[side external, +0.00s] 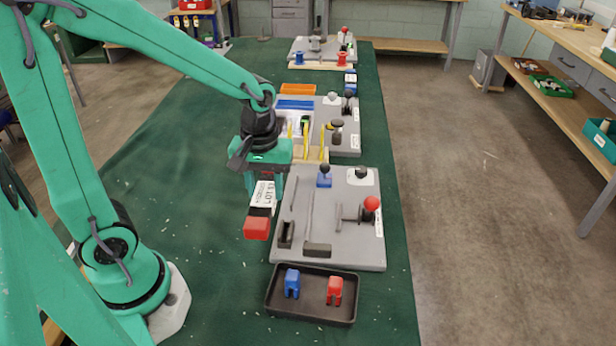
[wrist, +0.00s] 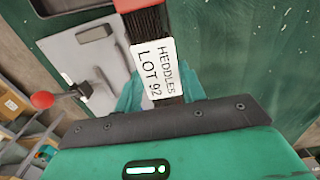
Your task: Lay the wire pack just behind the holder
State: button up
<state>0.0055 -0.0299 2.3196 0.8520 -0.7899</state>
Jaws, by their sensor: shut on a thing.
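The wire pack (side external: 263,194) is a dark bundle of thin wires with a red end block and a white label, which reads HEDDLES LOT 92 in the wrist view (wrist: 153,70). My gripper (side external: 264,190) is shut on it and holds it by the left edge of the near grey board, red end toward the camera.
A black tray (side external: 310,313) with a blue and a red piece lies in front. More boards stand behind. Green cloth (side external: 190,200) left of the boards is clear.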

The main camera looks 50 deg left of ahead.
jog(key=shift+a, duration=0.1)
jog(key=a+f, duration=0.2)
jog(key=a, duration=0.1)
jog(key=w+a+f, duration=0.1)
jog(key=a+f, duration=0.1)
jog(key=a, duration=0.2)
jog(key=w+a+f, duration=0.1)
jog(key=a+f, duration=0.2)
jog(key=a, duration=0.1)
jog(key=shift+w+a, duration=0.15)
jog(key=shift+w, duration=0.05)
jog(key=shift+f, duration=2)
jog(key=shift+f, duration=0.1)
jog(key=o, duration=1.3)
